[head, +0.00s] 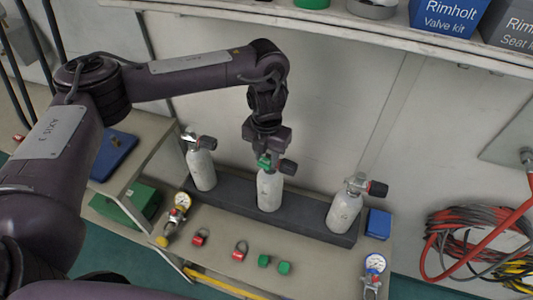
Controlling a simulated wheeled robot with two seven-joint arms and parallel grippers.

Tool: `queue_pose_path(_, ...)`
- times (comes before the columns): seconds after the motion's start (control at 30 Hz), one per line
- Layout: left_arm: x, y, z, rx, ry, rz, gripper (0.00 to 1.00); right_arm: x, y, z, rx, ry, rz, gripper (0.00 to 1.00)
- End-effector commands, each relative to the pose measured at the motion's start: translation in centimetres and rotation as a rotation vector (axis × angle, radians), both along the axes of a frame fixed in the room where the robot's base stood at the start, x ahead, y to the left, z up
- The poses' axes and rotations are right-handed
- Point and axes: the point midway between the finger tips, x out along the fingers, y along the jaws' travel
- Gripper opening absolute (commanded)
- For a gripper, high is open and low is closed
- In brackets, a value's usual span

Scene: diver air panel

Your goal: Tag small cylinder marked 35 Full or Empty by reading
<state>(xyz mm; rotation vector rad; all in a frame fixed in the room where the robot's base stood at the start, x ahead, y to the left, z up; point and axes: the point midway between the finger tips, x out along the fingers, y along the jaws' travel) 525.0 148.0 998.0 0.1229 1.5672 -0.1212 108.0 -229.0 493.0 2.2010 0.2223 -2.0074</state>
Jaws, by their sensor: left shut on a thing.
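Three small pale cylinders with valves and black knobs stand upright in a dark rack (235,207): a left one (202,170), a middle one (269,190) and a right one (343,212). Their markings are too small to read, so I cannot tell which is 35. My left gripper (265,156) points down at the middle cylinder's valve, shut on a green tag. The gripper partly hides the valve, and I cannot tell if the tag is around it. Red tags (200,237) and green tags (284,267) lie on the bench in front. My right gripper is out of view.
A gauge (182,201) lies left of the rack, another gauge (375,264) at right; their readings are illegible. A blue box (378,224) sits right of the rack. Coiled hoses (480,240) hang at right.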

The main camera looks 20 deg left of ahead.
Motion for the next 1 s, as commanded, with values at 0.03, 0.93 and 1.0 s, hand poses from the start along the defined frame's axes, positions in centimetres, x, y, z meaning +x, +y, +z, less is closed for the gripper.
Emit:
queue_pose_path(0.03, 0.0, -0.01, -0.13, 0.0, 0.0, 0.0, 0.1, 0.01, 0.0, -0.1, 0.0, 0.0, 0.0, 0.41)
queue_pose_path(0.93, 0.0, -0.01, -0.78, 0.0, 0.0, 0.0, 0.57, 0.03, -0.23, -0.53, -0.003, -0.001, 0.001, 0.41)
queue_pose_path(1.0, 0.0, -0.01, -0.73, 0.0, 0.0, 0.0, 0.57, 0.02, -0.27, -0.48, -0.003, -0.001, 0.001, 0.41)
